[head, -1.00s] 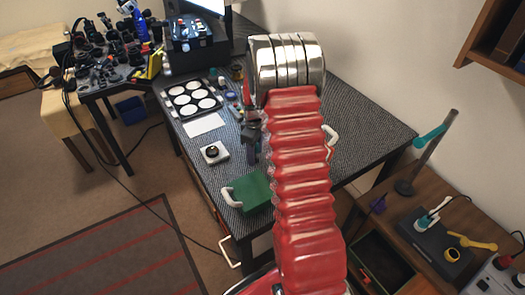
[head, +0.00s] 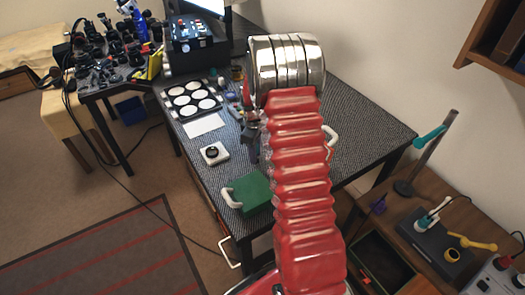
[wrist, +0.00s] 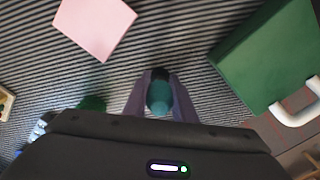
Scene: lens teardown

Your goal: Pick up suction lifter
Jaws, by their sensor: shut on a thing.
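The suction lifter (wrist: 159,98), a small teal, rounded piece with a dark end, sits between the two fingers in the wrist view. My gripper (wrist: 160,82) is shut on it, over the striped bench mat. The lifter's lower part is not clear, and I cannot tell whether it touches the mat. In the head view my gripper (head: 251,150) is small and dark beside my red arm, above the bench, and the lifter cannot be made out there.
A green box (head: 249,193) with a white handle stands at the bench's front edge; it also shows at right in the wrist view (wrist: 268,55). A pale pink block (wrist: 95,25) lies at upper left there. A tray of white discs (head: 192,98) and a white card (head: 204,124) lie further left.

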